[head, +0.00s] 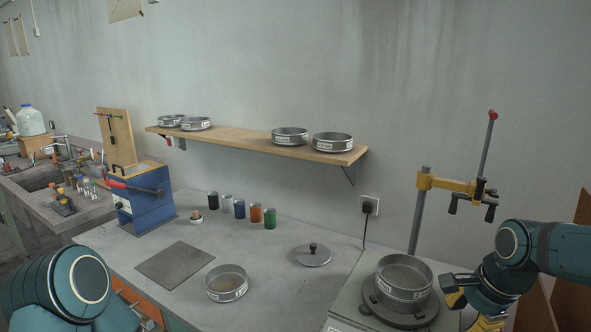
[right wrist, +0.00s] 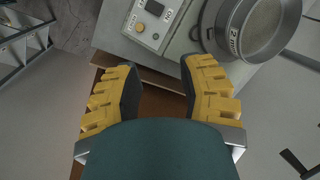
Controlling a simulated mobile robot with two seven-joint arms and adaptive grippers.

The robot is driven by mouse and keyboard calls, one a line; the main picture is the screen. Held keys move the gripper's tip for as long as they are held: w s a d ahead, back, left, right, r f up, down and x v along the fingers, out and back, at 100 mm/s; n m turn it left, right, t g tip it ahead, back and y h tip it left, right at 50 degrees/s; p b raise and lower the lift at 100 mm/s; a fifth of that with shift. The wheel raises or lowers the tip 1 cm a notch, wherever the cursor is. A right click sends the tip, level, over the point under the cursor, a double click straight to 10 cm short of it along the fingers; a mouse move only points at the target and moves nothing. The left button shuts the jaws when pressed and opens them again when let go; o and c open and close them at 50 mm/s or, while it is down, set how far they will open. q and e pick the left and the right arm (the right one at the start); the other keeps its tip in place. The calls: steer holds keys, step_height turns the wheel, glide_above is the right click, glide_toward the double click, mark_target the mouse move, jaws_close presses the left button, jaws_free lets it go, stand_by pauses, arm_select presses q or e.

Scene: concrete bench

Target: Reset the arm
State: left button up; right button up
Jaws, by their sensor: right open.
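My right gripper (head: 472,312) is at the lower right of the head view, beside the sieve shaker. In the right wrist view its two yellow fingers (right wrist: 158,92) are spread apart with nothing between them. My right arm (head: 545,247) comes in from the right edge, bent downward at the wrist. My left arm (head: 62,288) shows only as teal links at the lower left; its gripper is out of the picture. A metal sieve (head: 404,290) sits on the shaker, close to the left of my right gripper. The sieve also shows in the right wrist view (right wrist: 228,32).
A second sieve (head: 227,291) holding brown material, a lid (head: 313,257), a dark mat (head: 175,265) and several coloured jars (head: 240,209) stand on the bench. A clamp post (head: 417,212) rises behind the shaker. Several sieves rest on a wall shelf (head: 240,139).

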steer(key=w+a+f+n+y, duration=0.1)
steer(key=w+a+f+n, duration=0.15)
steer(key=f, duration=0.25)
steer(key=w+a+f+n, duration=0.1)
steer(key=w+a+f, duration=0.15)
steer(key=f, duration=0.25)
steer(key=s+a+f+n, duration=0.3)
steer(key=s+a+f, duration=0.1)
steer(key=f, duration=0.4)
steer(key=s+a+f+n+y, duration=0.1)
steer(key=s+a+f+n, duration=0.3)
steer(key=a+f, duration=0.3)
steer(key=s+a+f+n+g, duration=0.1)
steer(key=s+a+f+n, duration=0.3)
steer(key=f, duration=0.4)
steer(key=shift+s+a+f+y, duration=0.35)
steer(key=shift+a+f+y, duration=0.05)
steer(key=shift+a, duration=0.5)
